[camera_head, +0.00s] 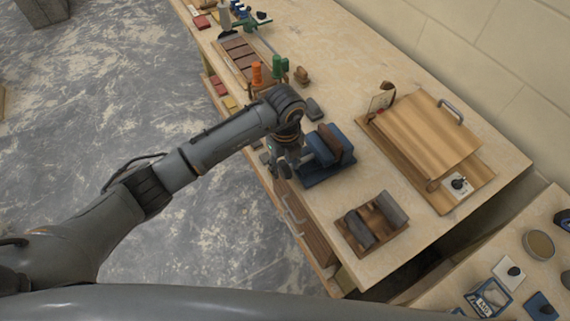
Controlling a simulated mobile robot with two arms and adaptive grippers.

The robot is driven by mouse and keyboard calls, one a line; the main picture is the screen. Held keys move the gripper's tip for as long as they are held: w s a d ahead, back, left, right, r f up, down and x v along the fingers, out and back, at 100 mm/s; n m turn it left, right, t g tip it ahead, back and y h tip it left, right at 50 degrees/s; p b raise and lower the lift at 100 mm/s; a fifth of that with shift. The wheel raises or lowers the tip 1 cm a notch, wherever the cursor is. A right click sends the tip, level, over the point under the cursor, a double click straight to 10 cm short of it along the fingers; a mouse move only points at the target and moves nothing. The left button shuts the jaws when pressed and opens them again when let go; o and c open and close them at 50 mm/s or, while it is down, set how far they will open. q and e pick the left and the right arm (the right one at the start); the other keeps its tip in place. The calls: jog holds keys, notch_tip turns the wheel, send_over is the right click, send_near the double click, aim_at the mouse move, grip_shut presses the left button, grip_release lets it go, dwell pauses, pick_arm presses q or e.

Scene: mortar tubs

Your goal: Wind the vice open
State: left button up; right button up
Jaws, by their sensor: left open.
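The blue vice (327,173) stands near the front edge of the workbench, with brown blocks at its jaws. How wide the jaws stand is too small to tell. My left arm reaches in from the left, and my left gripper (281,170) points down just left of the vice, by the bench edge. It is open. The vice's handle is hidden behind or under my gripper, and I cannot tell whether they touch. My right gripper is not in view.
A wooden box (425,135) lies on a board at the right. A dark-and-brown block holder (372,222) sits nearer the front. Orange (256,73) and green (280,66) items stand farther back. A second table (455,285) is at lower right. Floor at left is open.

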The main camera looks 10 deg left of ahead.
pick_arm(q)
jog(key=shift+f, duration=0.75)
grip_shut()
jog(key=shift+w+f+g+h+b, duration=0.1)
jog(key=shift+w+g+h+b, duration=0.05)
jog(key=shift+g+h+b, duration=0.45)
jog(key=shift+a+g+h+b, duration=0.1)
jog(key=shift+g+h+b, duration=0.5)
jog(key=shift+g+b, duration=0.35)
jog(key=shift+w+g+h+b, duration=0.1)
jog(key=shift+g+h+b, duration=0.8)
jog(key=shift+g+b, duration=0.45)
